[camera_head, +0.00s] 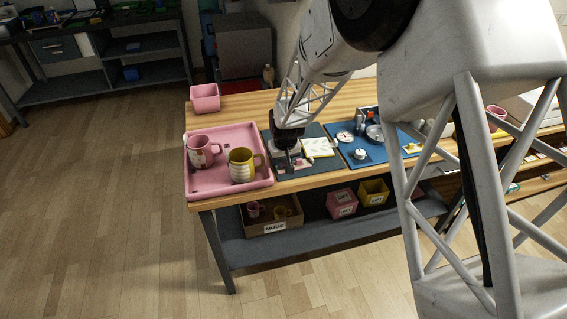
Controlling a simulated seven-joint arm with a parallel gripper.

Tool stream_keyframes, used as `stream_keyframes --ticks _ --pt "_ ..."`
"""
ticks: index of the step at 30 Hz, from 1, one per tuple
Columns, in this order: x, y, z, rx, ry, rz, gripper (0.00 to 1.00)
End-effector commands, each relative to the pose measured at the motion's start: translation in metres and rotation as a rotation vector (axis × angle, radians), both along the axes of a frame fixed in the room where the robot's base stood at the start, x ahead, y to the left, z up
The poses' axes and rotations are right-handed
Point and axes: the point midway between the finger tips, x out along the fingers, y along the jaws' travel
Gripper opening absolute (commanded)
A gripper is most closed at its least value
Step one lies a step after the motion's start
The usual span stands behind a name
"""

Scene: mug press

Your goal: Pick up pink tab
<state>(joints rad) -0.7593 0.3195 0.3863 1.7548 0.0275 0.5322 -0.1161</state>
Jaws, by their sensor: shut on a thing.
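My gripper (291,164) points down over the dark grey mat (281,171), just right of the pink tray. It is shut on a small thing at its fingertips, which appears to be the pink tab. The tab is too small and too covered by the fingers to make out clearly. I cannot tell whether it is touching the mat or lifted. A whitish block with pinkish parts (318,148) stands on the mat right behind and beside the fingers.
A blue mat (363,163) with small parts lies to the right. My arm hides much of the table's right side.

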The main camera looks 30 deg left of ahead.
Motion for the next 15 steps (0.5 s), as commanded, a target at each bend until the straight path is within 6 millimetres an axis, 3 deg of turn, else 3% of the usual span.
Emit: stream_keyframes --ticks 8,15 --pt "0.000 0.000 0.031 0.002 -0.002 0.000 0.08" --pt "-0.023 -0.021 0.033 0.000 0.000 0.000 0.08"
